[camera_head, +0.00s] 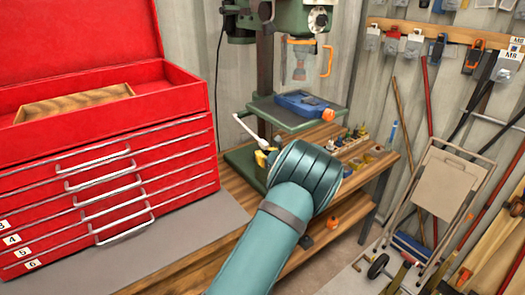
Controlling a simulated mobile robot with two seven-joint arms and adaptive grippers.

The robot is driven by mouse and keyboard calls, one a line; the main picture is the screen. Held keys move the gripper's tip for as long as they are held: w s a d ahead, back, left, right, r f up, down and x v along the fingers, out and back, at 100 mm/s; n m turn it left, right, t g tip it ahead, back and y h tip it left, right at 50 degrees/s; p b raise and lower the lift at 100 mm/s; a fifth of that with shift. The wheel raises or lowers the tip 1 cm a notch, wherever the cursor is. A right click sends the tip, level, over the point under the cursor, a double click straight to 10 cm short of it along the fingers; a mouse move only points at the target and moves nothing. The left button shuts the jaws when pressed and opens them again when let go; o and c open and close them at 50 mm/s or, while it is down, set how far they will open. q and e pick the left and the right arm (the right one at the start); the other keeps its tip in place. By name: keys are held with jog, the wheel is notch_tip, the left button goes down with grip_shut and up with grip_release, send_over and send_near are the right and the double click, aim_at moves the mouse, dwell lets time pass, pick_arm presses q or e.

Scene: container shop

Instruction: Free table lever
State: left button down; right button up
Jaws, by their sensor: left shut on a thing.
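The green drill press (299,22) stands on the wooden bench, with its table (270,110) at mid-height on the column. A pale lever (251,130) sticks out at the left of the column, below the table's height. It slants up to the left, with a small knob at its upper end. My left gripper (264,156) is at the lever's lower end, mostly hidden behind my teal wrist. Only a small yellow and dark part of it shows. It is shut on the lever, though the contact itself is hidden. My right gripper is not in view.
A blue vise (302,104) with an orange knob sits on the press table. A red tool chest (110,190) fills the left. Small bits and holders (357,140) lie on the bench at right. A folded hand cart (447,185) leans at the right wall.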

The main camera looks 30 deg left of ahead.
pick_arm(q)
jog(key=r+p, duration=0.3)
jog(key=shift+s+d+r+h+p, duration=0.2)
jog(key=shift+d+r+h+p, duration=0.15)
jog(key=shift+r+h, duration=0.05)
jog(key=shift+d+r+p, duration=0.15)
jog(key=shift+r+p, duration=0.15)
jog(key=shift+r, duration=0.3)
jog(key=shift+f, duration=0.1)
jog(key=b, duration=0.2)
send_near(265, 146)
jog(key=f, duration=0.1)
jog(key=shift+d+f, duration=0.1)
jog(key=shift+f, duration=0.15)
